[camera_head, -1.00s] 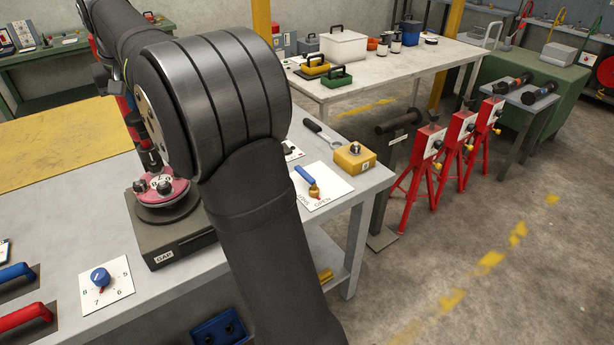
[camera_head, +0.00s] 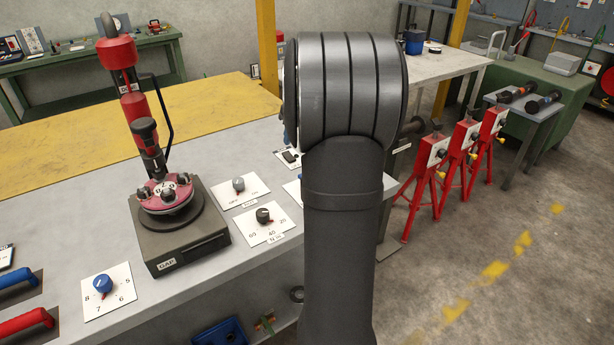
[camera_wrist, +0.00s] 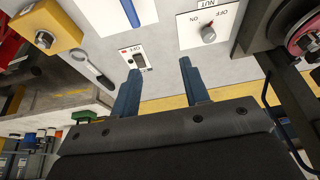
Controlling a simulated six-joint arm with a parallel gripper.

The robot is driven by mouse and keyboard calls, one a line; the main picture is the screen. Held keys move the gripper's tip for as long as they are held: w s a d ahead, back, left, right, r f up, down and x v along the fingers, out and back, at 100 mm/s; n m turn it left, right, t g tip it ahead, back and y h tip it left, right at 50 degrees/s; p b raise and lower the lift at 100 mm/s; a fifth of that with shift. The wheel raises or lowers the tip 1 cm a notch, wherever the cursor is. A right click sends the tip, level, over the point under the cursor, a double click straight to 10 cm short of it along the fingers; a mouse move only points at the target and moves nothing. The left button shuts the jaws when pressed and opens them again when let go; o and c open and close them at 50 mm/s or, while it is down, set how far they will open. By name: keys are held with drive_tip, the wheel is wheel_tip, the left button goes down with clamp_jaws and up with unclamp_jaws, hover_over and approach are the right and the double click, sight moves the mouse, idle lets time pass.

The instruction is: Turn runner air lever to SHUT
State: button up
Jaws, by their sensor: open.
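The lever has a blue handle (camera_wrist: 131,10) on a white plate (camera_wrist: 110,18), at the top edge of the wrist view. Only part of the handle shows there; its pivot and the plate's lettering are out of frame. The handle is beyond the fingertips, nearest the left finger, and not touched.
The red-topped GAP unit (camera_head: 175,235) stands on the bench, left of my arm.

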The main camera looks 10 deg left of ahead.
drive_tip(key=d+f, duration=0.3)
drive_tip(key=d, duration=0.3)
drive_tip(key=x, duration=0.5)
drive_tip(key=w+x, duration=0.1)
drive_tip(key=x, duration=1)
drive_tip(key=shift+w+a+f, duration=0.15)
drive_tip(key=shift+w, duration=0.2)
drive_tip(key=shift+c, duration=0.2)
clamp_jaws()
